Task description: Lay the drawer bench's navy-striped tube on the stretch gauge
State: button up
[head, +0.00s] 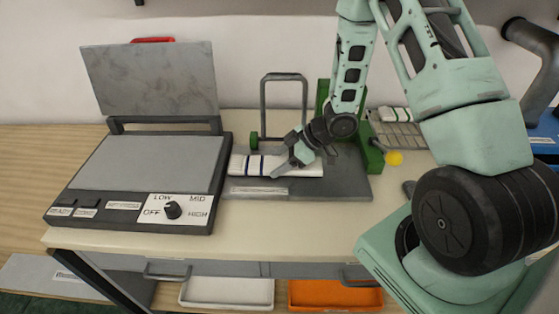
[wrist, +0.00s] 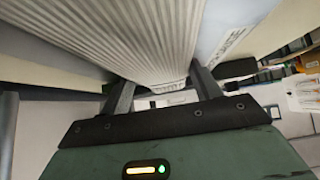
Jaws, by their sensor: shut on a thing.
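A white tube with navy stripes (head: 240,164) lies level across the grey plate of the stretch gauge (head: 340,188), a flat base with green upright parts. I cannot tell whether the tube rests on the plate or is just above it. My gripper (head: 282,168) is shut on the tube near its middle, coming from the upper right. In the wrist view, the ribbed pale tube (wrist: 130,38) runs between the two fingers of my gripper (wrist: 162,90). The fingers hide part of the tube in the head view.
A grey press with a raised lid (head: 150,80) and a dial stands left of the gauge. A wire rack (head: 405,138) with a white striped item (head: 393,113) and a yellow ball (head: 394,159) are at the right. White (head: 226,293) and orange (head: 335,295) trays sit below the bench.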

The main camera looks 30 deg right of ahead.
jog(key=shift+f, duration=0.2)
jog(key=o, duration=1)
jog(key=shift+r, duration=0.1)
